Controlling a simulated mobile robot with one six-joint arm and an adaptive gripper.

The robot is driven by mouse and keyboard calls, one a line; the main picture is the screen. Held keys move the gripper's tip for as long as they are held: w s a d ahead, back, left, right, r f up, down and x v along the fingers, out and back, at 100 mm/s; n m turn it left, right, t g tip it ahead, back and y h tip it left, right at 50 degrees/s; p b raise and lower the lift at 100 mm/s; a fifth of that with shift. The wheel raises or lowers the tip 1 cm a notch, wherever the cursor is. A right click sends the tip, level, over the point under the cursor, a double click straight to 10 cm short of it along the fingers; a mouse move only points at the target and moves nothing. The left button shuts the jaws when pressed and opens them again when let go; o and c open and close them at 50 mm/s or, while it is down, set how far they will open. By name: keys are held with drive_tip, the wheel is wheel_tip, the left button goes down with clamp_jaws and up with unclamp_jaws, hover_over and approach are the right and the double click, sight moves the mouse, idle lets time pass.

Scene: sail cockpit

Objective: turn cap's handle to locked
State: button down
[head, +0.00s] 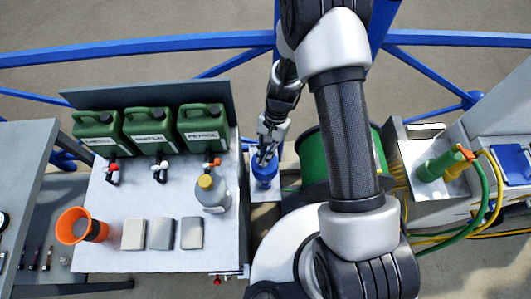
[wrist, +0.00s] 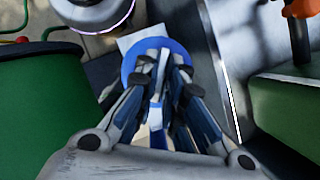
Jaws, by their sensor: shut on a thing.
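The blue cap (head: 263,180) sits low between the white-topped bench and the green drum in the head view. In the wrist view its round blue top (wrist: 135,62) shows beyond my fingers. My gripper (head: 266,156) points down onto the cap. In the wrist view my gripper (wrist: 163,66) has its fingertips closed together over the blue top, shut on the cap's handle. The fingers hide most of the handle, so its exact angle and any lock mark cannot be told.
Several green jerrycans (head: 150,128) with taps stand on the white-topped bench (head: 110,262), beside a grey bottle (head: 212,194) and an orange cup (head: 73,222). The green drum (head: 313,157) is close on the right. A blue rail (head: 150,44) runs behind.

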drive_tip(key=c, duration=1.7)
unclamp_jaws()
drive_tip(key=shift+r, duration=0.1)
drive_tip(key=v, duration=1.1)
drive_tip(key=shift+w+d+r, duration=0.15)
drive_tip(key=shift+w+r, duration=0.05)
drive_tip(key=shift+r, duration=0.15)
